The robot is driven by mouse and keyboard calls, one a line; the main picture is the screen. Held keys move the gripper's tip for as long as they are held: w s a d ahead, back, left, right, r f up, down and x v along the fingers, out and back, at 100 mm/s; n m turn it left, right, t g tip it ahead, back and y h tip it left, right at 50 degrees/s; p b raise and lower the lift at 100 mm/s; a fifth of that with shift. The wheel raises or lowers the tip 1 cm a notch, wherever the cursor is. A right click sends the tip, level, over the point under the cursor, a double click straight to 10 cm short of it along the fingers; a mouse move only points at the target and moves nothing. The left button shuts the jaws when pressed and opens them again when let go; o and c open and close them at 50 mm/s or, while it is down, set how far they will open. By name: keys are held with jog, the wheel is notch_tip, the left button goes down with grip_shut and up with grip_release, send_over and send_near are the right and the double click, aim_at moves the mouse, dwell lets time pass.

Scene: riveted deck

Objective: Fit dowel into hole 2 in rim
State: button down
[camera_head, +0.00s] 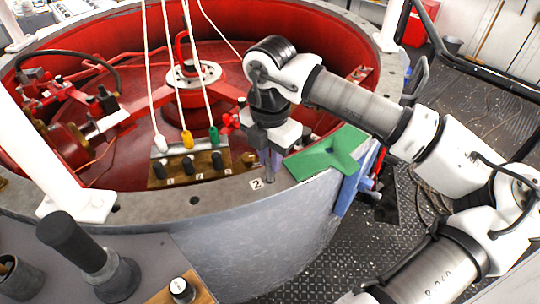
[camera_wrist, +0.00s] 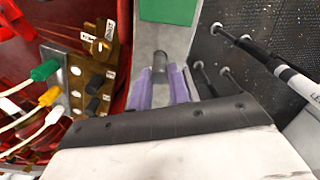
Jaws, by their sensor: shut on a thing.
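My gripper (camera_head: 271,163) points down over the front rim of the big red-lined drum, close to the "2" label (camera_head: 256,184). Its purple fingers (camera_wrist: 162,88) are shut on a short grey dowel (camera_wrist: 159,61), which shows between and beyond the fingertips in the wrist view. The grey rim (camera_head: 226,190) passes right under the fingers. Hole 2 itself is hidden by the fingers and dowel, so I cannot tell whether the dowel's lower end is in the hole or just above it.
A green plate (camera_head: 328,153) lies on the rim just right of my gripper. A wooden block (camera_head: 160,182) with black knobs, and white, yellow and green plugs on cords, stand inside the rim to the left. A dark cylinder (camera_head: 72,238) stands at the front left.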

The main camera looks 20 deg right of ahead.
jog(key=shift+f+b, duration=0.55)
jog(key=c, duration=1.2)
grip_release()
jog(key=shift+c, duration=0.2)
jog(key=shift+r, duration=0.15)
notch_tip(320, 180, up, 14)
jog(key=shift+f+b, duration=0.2)
jog(key=shift+b, duration=0.25)
